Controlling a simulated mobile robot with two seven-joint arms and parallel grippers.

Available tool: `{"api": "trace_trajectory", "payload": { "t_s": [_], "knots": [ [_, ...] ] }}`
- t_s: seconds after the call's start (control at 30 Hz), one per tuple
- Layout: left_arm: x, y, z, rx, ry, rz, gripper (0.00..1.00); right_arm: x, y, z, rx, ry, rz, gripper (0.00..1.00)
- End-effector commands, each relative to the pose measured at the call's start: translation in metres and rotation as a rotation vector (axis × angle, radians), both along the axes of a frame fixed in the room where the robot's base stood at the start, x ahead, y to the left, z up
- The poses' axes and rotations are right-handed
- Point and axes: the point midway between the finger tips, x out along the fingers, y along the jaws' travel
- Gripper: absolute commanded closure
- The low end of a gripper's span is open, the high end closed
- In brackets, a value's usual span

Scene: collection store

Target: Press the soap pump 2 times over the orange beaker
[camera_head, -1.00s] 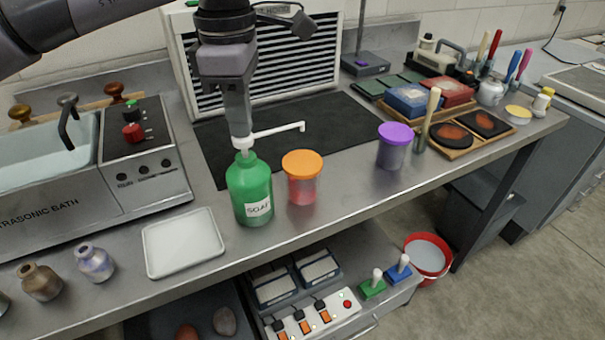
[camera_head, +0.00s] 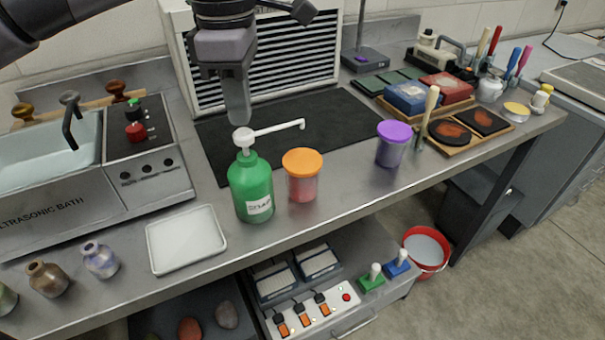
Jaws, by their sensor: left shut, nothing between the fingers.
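The green soap bottle (camera_head: 251,190) stands upright on the steel bench, with its white pump head (camera_head: 243,138) up and its long spout pointing right. The orange beaker (camera_head: 302,178), a clear cup with an orange lid-like top and reddish contents, stands just right of the bottle. The spout tip is above and a little behind the beaker in the picture. My left gripper (camera_head: 239,117) is shut and empty, pointing down just above the pump head; a small gap seems to show, though exact contact is hard to tell. My right gripper is not in view.
A purple-topped beaker (camera_head: 392,146) stands further right. A white tray (camera_head: 185,239) lies left of the bottle, beside the ultrasonic bath (camera_head: 95,175). A black mat (camera_head: 335,125) lies behind. The bench's front edge is close to the bottle.

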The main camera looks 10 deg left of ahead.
Motion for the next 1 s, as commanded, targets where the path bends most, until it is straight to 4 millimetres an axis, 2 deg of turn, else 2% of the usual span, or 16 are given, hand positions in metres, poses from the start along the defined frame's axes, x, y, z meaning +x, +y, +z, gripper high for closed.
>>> {"api": "trace_trajectory", "payload": {
  "t_s": [0.53,1.0],
  "knots": [
    [0.0,0.0,0.056,0.0,0.0,0.0,1.0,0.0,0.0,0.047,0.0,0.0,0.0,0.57],
    [0.0,0.0,0.057,0.0,0.0,0.0,1.0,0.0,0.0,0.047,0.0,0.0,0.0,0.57]
  ]
}}
